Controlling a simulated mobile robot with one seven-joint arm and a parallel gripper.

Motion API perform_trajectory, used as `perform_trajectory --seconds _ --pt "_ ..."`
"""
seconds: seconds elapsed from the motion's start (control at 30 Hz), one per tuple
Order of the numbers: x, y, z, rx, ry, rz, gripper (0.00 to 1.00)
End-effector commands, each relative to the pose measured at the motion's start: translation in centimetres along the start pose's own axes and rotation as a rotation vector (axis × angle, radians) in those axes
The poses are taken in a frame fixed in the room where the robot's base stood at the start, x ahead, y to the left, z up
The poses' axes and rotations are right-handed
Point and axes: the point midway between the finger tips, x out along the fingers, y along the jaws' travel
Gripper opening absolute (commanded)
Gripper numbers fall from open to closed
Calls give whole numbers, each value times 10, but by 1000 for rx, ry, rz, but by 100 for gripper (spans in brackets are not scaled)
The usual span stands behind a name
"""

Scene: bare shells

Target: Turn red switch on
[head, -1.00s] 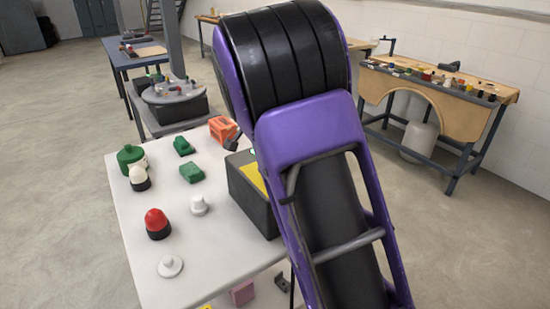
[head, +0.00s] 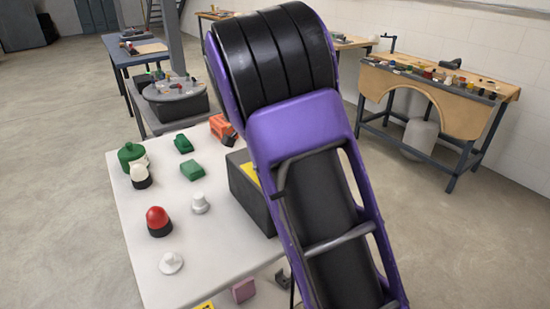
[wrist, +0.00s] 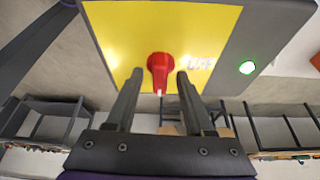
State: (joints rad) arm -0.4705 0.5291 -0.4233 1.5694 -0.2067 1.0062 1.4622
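The red switch (wrist: 159,68) is a knob on the yellow face (wrist: 205,25) of a dark grey box. In the wrist view its narrow end, with a white mark, points down in the picture. My gripper (wrist: 158,75) is open, with one dark finger on each side of the knob and gaps showing between. A green light (wrist: 247,67) glows on the box to the right. In the head view my arm covers part of the grey box (head: 250,205); the switch and my gripper are hidden there.
The box stands on a white table (head: 200,255). A red dome (head: 158,220), a white knob (head: 200,203), green blocks (head: 192,170) and an orange part (head: 221,128) lie left of my arm. A wooden workbench (head: 430,95) stands at the back right.

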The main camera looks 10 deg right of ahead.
Motion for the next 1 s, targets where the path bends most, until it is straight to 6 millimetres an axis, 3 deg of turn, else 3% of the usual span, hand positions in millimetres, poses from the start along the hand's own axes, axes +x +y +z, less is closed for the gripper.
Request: perform_trajectory --seconds 0.23,0.37,1.0 --pt "-1 0 0 -1 0 0 52" --pt "-11 0 0 -2 0 -2 52" --pt "-151 0 0 0 0 -4 52"
